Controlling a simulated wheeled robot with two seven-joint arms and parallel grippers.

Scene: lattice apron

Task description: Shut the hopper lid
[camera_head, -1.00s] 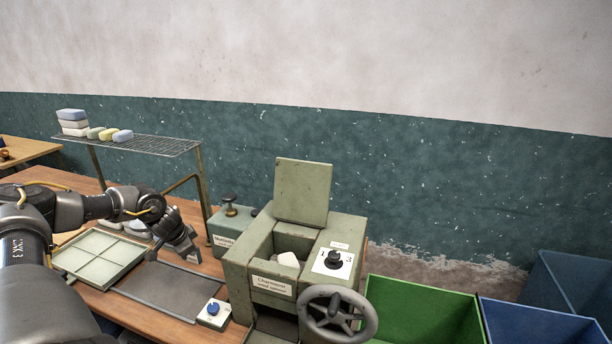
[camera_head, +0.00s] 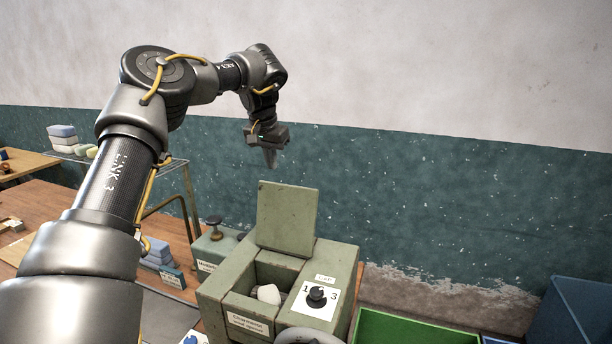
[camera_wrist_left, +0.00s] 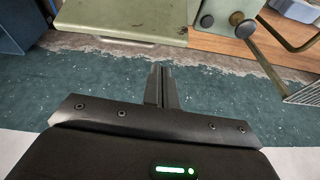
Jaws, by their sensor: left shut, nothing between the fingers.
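The hopper lid (camera_head: 287,217) is a flat green plate standing upright at the back of the open hopper on the green machine (camera_head: 333,262). A whitish lump (camera_head: 268,293) lies in the hopper opening. My left gripper (camera_head: 270,160) is shut and empty, pointing down, above and behind the lid's top edge and apart from it. In the left wrist view the shut fingers (camera_wrist_left: 161,88) show against the wall, and the lid (camera_wrist_left: 125,18) is at the top. My right gripper is in neither view.
The machine has a black dial (camera_head: 317,297) on top and a handwheel (camera_head: 310,336) in front. A green bin (camera_head: 405,330) and a blue bin (camera_head: 560,312) stand at right. A wire rack (camera_head: 170,162) is behind my left arm. The wall is close behind the machine.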

